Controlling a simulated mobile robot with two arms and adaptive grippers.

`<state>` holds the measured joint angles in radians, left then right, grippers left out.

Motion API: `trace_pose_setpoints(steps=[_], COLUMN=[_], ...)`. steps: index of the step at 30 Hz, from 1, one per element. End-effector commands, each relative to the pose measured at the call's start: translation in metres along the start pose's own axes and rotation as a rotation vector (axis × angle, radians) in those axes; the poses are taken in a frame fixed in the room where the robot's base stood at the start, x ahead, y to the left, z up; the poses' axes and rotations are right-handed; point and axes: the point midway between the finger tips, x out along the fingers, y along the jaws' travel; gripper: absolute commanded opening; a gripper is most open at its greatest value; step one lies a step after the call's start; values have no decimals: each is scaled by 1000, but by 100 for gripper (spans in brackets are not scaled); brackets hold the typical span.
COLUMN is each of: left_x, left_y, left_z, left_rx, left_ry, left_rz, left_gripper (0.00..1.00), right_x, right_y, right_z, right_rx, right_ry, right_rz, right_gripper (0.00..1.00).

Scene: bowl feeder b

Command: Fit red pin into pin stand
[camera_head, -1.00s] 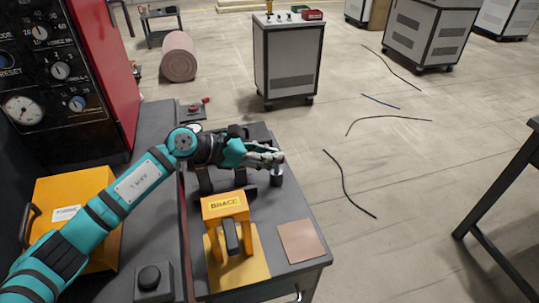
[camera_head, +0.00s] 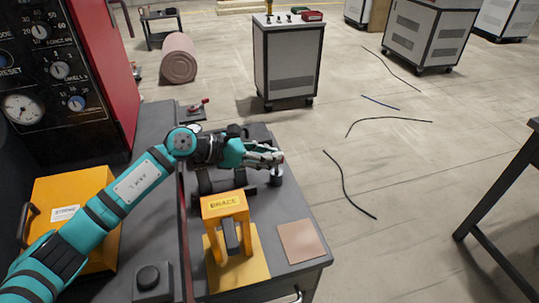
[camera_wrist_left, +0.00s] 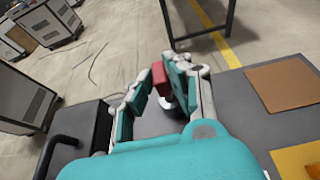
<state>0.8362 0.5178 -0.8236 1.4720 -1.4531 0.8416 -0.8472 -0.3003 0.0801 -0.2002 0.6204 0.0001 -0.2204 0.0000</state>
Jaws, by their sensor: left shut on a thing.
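My left gripper (camera_head: 279,158) is over the far right part of the grey bench top. In the left wrist view its fingers (camera_wrist_left: 150,85) are closed around the red pin (camera_wrist_left: 158,74), whose red top shows between the fingertips. In the head view only a small bit of red shows at the fingertips. My right gripper is not in view.
The orange brace (camera_head: 226,213) stands on a yellow plate near the gripper. A copper-coloured square plate (camera_head: 301,241) lies at the bench's right edge. A red-handled device (camera_head: 194,109) is behind the arm. The red machine (camera_head: 95,70) stands at left. Cables lie on the floor.

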Motion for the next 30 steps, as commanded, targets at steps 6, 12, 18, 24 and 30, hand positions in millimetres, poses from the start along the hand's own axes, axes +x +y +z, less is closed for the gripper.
trace_pose_setpoints(steps=[6, 12, 18, 24, 30], left_x=[1, 1, 0, 1, 2], left_y=[-1, -1, -1, 0, 0], left_z=[-5, -5, -5, -6, -8], left_rx=[-7, -7, -6, -6, -6], left_ry=[10, 9, 8, 8, 9], left_rz=[-3, -3, -2, -2, -2], left_gripper=[0, 0, 0, 0, 0], right_x=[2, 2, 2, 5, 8], right_y=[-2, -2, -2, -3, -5], right_z=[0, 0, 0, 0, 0], right_rx=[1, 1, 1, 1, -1], right_ry=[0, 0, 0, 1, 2], right_rz=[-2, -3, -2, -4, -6], right_gripper=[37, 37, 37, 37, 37])
